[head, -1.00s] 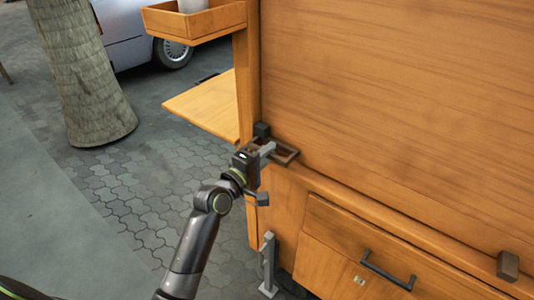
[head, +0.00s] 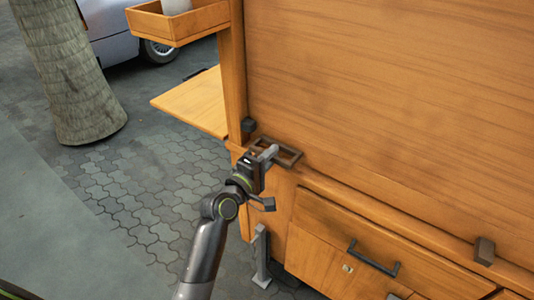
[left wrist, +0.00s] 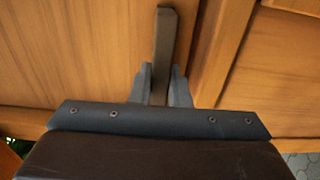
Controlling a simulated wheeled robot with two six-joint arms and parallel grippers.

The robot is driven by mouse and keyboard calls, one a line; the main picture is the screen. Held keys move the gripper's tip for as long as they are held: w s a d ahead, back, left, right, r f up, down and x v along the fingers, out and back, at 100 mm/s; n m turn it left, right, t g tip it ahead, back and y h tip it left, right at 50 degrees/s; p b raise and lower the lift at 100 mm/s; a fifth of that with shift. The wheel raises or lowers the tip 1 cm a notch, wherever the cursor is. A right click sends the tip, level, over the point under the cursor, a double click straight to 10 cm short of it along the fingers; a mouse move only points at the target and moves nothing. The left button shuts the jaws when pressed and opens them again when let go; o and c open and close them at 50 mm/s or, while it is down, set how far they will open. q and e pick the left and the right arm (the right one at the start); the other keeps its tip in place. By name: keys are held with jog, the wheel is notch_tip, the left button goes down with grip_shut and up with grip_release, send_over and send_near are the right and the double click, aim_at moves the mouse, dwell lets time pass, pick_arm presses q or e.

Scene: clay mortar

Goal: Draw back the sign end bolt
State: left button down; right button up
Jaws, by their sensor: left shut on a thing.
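A dark frame-shaped bolt (head: 291,157) lies on the ledge at the foot of the wooden sign panel (head: 390,110). My left gripper (head: 270,153) reaches it from the left and front in the head view. In the left wrist view, the gripper's two grey fingers (left wrist: 162,85) are closed on either side of a dark bar of the bolt (left wrist: 166,40). The fingers hide part of the bar. A gap shows between the bolt and a small dark block (head: 248,125) by the corner post. My right gripper is not in view.
A drawer with a dark handle (head: 373,258) lies below the ledge. Another dark block (head: 484,250) sits at the right. A wooden tray (head: 180,22) and a side shelf (head: 195,102) stick out at the left. Paving, a tree trunk (head: 70,75) and a car lie beyond.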

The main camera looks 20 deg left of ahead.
pick_arm(q)
jog(key=c, duration=1.4)
grip_release()
jog(key=shift+d+f, duration=0.1)
jog(key=shift+d, duration=0.1)
jog(key=shift+c, duration=0.2)
jog(key=shift+o, duration=0.4)
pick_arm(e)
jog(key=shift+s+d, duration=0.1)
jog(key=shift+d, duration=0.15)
pick_arm(q)
jog(key=shift+s, duration=0.1)
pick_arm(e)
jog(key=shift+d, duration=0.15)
pick_arm(q)
jog(key=b+v, duration=0.1)
jog(key=v, duration=1.6)
jog(key=shift+s, duration=0.15)
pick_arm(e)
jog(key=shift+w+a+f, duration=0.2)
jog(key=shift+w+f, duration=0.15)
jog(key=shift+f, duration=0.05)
pick_arm(q)
jog(key=shift+a, duration=0.1)
